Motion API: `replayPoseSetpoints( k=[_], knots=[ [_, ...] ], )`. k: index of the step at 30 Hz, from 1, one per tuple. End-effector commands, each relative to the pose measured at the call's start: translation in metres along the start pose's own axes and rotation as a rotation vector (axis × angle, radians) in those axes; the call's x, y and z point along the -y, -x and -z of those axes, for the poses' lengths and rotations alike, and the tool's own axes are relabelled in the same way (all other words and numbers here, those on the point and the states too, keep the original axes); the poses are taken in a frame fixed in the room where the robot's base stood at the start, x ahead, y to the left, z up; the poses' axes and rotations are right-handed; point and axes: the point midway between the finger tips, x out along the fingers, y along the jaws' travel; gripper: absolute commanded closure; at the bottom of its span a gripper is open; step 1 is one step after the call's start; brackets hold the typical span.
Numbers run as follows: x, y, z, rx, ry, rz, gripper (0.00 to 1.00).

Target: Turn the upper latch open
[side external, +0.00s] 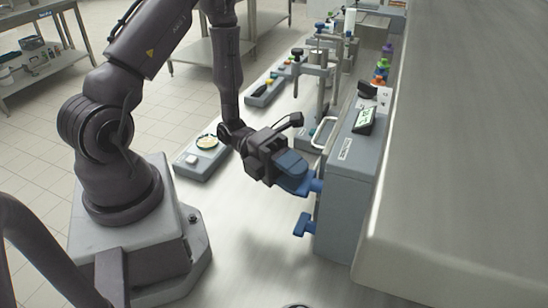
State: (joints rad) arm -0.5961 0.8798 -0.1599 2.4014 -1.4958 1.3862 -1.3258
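The cup filler (345,215) is a grey box-shaped machine right of centre, with two blue latches on the side facing my arm. The upper latch (317,185) is partly hidden behind my gripper. The lower latch (303,226) is in full view below it, sticking out with a T-shaped handle. My gripper (298,181) has blue fingers and is right at the upper latch, overlapping it in this view. I cannot tell whether the fingers are open, touch the latch or are shut on it.
A grey scale (202,160) with a round dish stands on the white bench left of my gripper. A small display (365,120) sits on top of the filler. Metal posts and a clear-looking handle stand behind. The bench below the lower latch is largely clear.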

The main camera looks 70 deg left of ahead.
Motion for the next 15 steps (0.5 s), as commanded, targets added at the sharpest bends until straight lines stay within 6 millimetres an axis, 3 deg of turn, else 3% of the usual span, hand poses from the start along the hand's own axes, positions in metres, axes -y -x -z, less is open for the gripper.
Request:
replayPoseSetpoints(
  k=[9,15],
  knots=[
    [0.0,0.07,0.0,0.005,-0.002,-0.003,0.61],
    [0.0,0.102,-0.001,0.003,-0.002,-0.002,0.61]
  ],
)
